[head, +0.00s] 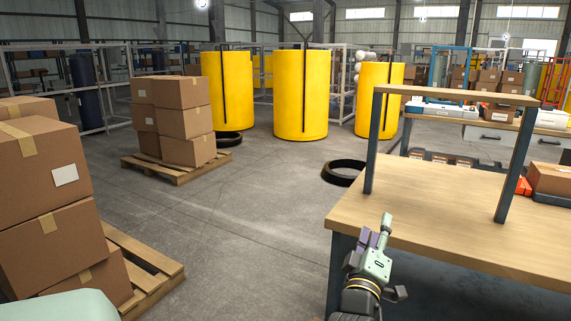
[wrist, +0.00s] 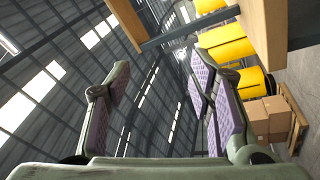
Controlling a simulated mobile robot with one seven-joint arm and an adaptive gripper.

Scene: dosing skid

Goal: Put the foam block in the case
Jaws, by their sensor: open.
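My gripper (head: 376,240) is at the near left corner of the wooden workbench (head: 440,205) in the head view, and I cannot tell whether it touches the bench. In the wrist view my gripper (wrist: 160,75) has its two purple-padded fingers spread apart, with nothing between them. Neither a foam block nor a case can be made out for certain in either view. The right part of the bench is cut off by the picture edge.
A raised shelf (head: 455,93) on dark posts stands over the bench. An orange item (head: 523,187) and a cardboard box (head: 552,178) are at the right. Yellow tanks (head: 301,95) stand behind. Stacked cartons (head: 45,190) are at left. Open floor (head: 235,235) lies between.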

